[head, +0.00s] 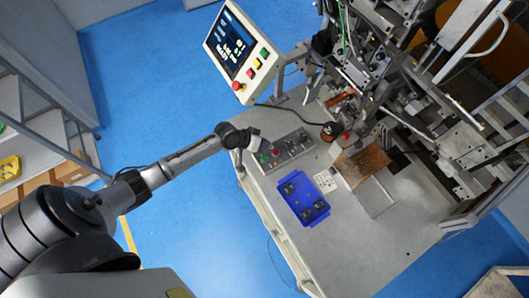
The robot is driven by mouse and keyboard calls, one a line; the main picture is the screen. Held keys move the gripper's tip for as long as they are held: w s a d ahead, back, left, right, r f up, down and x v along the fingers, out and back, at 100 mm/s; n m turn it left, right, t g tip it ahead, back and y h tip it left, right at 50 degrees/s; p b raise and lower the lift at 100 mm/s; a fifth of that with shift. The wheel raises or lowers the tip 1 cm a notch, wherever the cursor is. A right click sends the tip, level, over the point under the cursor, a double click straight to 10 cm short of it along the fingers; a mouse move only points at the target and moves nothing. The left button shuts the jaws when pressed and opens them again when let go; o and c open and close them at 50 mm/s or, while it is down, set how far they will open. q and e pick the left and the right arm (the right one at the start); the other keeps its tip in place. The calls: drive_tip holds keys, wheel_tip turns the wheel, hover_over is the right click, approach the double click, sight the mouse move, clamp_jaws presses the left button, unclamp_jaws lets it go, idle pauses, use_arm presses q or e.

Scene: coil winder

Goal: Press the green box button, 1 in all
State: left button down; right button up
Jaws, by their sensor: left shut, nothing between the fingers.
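The grey button box (294,147) lies on the worktable beside the blue tray. Its green button (264,158) is near the box's left end, with a red button (276,152) to its right. My left gripper (265,145) is shut and empty. Its tip appears just above the green button in the picture. I cannot tell whether it touches the box. My right gripper is not in view.
A blue tray (283,191) with dark parts sits on the worktable (345,240). A tilted screen panel (259,72) with its own coloured buttons stands behind. The winder machine (430,110) fills the upper right. The table's front right is clear.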

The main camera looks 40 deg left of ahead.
use_arm(q)
drive_tip(key=b, duration=0.5)
hover_over(264, 157)
wheel_tip(264, 157, down, 6)
drive_tip(key=shift+a+r, duration=0.1)
drive_tip(key=shift+r, duration=0.1)
drive_tip(key=shift+f+b, duration=0.6)
drive_tip(key=shift+f, duration=0.4)
drive_tip(key=shift+f, duration=0.1)
idle(0.7)
drive_tip(key=shift+f, duration=0.3)
drive_tip(key=shift+f+b, duration=0.15)
drive_tip(key=shift+b, duration=0.2)
